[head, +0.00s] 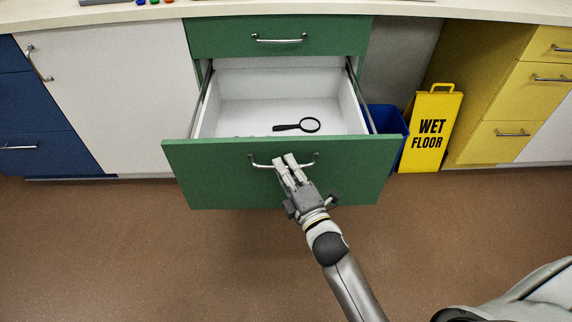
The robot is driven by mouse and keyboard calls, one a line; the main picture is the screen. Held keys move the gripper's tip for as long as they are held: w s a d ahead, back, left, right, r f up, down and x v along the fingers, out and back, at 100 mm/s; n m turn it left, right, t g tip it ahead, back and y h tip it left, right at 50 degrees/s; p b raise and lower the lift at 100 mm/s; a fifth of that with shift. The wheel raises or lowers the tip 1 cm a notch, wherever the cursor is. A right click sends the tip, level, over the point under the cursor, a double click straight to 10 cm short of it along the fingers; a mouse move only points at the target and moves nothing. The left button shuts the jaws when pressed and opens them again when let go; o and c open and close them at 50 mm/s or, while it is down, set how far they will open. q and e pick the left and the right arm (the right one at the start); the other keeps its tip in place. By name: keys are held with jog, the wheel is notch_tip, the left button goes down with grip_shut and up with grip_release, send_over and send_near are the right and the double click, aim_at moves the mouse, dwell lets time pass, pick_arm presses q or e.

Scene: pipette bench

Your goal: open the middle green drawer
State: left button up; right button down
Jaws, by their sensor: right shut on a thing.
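The middle green drawer (225,175) stands pulled well out from the cabinet, with its white inside and side rails showing. A black magnifying glass (297,125) lies in it near the front. The drawer's metal bar handle (262,163) is on the front panel. My right gripper (287,160) is shut on the handle, with its fingers over the middle of the bar. My left gripper does not show.
A closed green drawer (225,38) is above. A yellow wet floor sign (428,130) and a blue bin (385,118) stand to the right of the open drawer. Blue, white and yellow cabinets line the wall. The brown floor (120,250) in front is clear.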

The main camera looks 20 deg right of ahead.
jog(key=c, duration=1.5)
grip_release()
jog(key=s, duration=0.4)
jog(key=s+d+f, duration=0.1)
jog(key=s, duration=0.7)
jog(key=shift+d+f, duration=0.15)
jog(key=shift+d, duration=0.05)
jog(key=shift+w, duration=0.1)
